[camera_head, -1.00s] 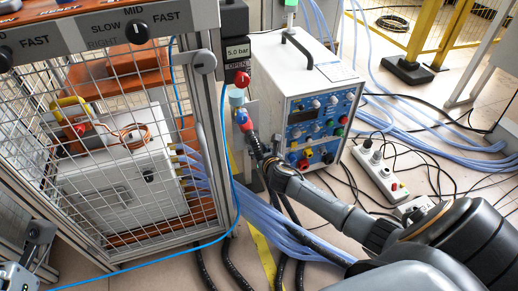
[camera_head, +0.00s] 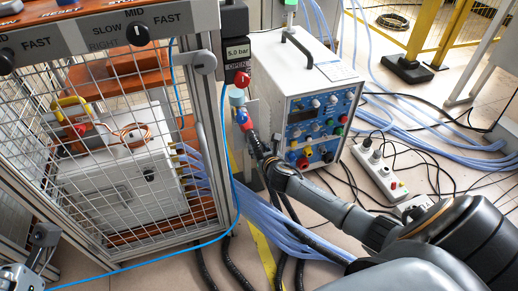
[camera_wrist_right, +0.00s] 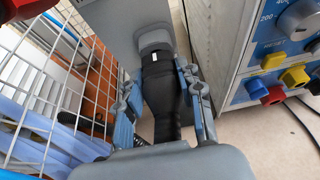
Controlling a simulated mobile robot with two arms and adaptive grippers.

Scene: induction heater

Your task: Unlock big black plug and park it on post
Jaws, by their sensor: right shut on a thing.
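The big black plug (camera_wrist_right: 158,72) is in the middle of the right wrist view, with a small white mark near its upper end. My right gripper (camera_wrist_right: 161,92) is shut on it, one finger on each side. The plug's upper end meets a grey housing (camera_wrist_right: 153,37) on a grey plate; I cannot tell whether it is locked. In the head view my right gripper (camera_head: 258,148) is beside the heater cabinet, and the plug is hard to make out. My left gripper (camera_head: 38,250) is partly in view at the lower left corner, away from the plug. I cannot identify the post.
A white cabinet (camera_head: 318,88) with a blue knobbed panel stands right of the plug. A wire mesh cage (camera_head: 95,205) is on the left. A red knob (camera_head: 243,79) is above the gripper. A blue hose (camera_head: 236,170), pale cables and a power strip (camera_head: 378,170) lie nearby.

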